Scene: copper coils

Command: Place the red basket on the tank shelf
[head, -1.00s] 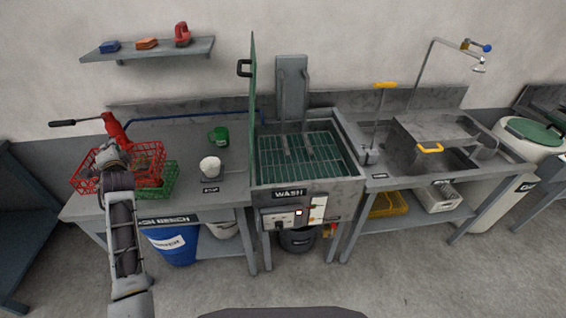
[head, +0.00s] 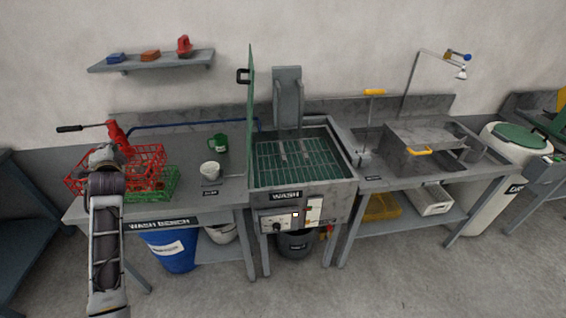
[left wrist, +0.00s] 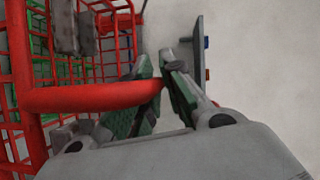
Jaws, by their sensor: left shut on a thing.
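The red basket (head: 148,156) is a wire basket at the left end of the wash bench, close above or against a green basket (head: 160,184). My left gripper (head: 104,155) is at its near left side, partly hidden by my own wrist. In the left wrist view, its green-padded fingers (left wrist: 160,66) are shut on a thick red bar (left wrist: 90,97) of the basket. Grey parts (left wrist: 75,30) show behind the bar. The wash tank (head: 345,186) stands right of the bench, its lid up, with a green grid shelf (head: 270,165) inside. My right gripper is out of view.
A white pot (head: 210,173) and green mug (head: 218,143) stand between basket and tank. The raised lid (head: 251,120) forms a tall edge at the tank's left. A wall shelf (head: 150,62) hangs above.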

